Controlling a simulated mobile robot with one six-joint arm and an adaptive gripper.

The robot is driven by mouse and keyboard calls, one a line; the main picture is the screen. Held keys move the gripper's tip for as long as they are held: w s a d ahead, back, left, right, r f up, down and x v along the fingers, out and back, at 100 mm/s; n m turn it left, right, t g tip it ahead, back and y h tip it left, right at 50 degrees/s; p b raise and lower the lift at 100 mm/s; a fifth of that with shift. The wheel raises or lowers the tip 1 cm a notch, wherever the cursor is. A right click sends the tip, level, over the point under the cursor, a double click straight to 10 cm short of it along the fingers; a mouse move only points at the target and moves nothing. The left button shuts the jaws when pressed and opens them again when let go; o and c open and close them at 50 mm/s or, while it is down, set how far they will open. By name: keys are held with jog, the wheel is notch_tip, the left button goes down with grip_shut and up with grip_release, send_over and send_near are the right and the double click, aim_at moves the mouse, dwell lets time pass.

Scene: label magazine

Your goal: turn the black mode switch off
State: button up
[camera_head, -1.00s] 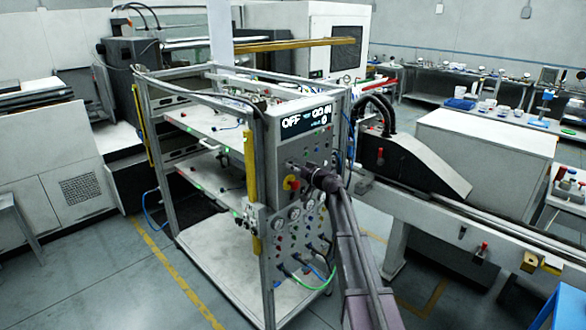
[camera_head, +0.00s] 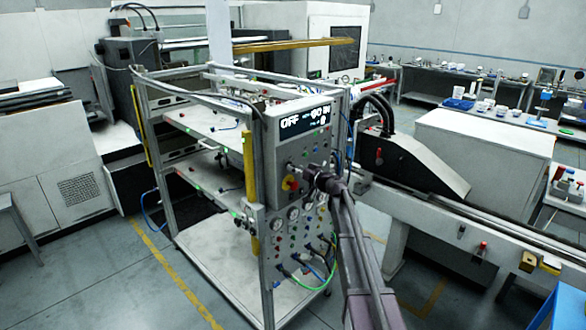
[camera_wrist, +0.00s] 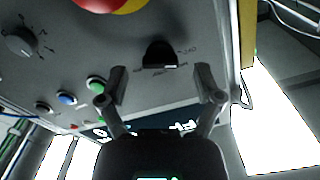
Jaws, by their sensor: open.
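The black mode switch (camera_wrist: 160,54) is a dark rotary knob on the grey control panel (camera_wrist: 215,30), with small markings around it, in the wrist view. My gripper (camera_wrist: 161,76) is open, one finger to each side of the switch in the picture. I see no finger touching it, and the depth between them is hard to judge. In the head view my gripper (camera_head: 312,177) is in front of the panel, just right of the red and yellow button, and hides the switch. The display (camera_head: 305,120) above reads "OFF" at its left.
A red and yellow button (camera_wrist: 112,4) shows at the top of the wrist view. A grey rotary knob (camera_wrist: 20,40), a green button (camera_wrist: 97,84) and a blue button (camera_wrist: 67,98) lie left of the switch. Hoses (camera_head: 310,265) hang from the panel's lower part.

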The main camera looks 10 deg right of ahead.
jog(key=v, duration=1)
jog(key=shift+s, duration=0.15)
jog(key=s+a+f+n+g+h+b, duration=0.1)
jog(key=s+a+f+g, duration=0.4)
jog(key=s, duration=0.3)
jog(key=s+a+f+g+h+b, duration=0.1)
jog(key=s+a+f+g, duration=0.3)
jog(key=s+a+f, duration=0.3)
jog(key=s+d+f+m+g+h, duration=0.1)
jog(key=s+f+g+h, duration=0.1)
jog(key=s, duration=0.5)
jog(key=s+d+f+m+g+h+b, duration=0.1)
jog(key=s+d+f+h, duration=0.1)
jog(key=s, duration=0.4)
jog(key=s+d+f+m+g+h, duration=0.1)
jog(key=s+f+g+h, duration=0.1)
jog(key=s+f+h, duration=0.2)
jog(key=shift+s+d+f+m+g+h, duration=0.35)
jog(key=shift+s+f, duration=0.7)
jog(key=shift+s, duration=0.75)
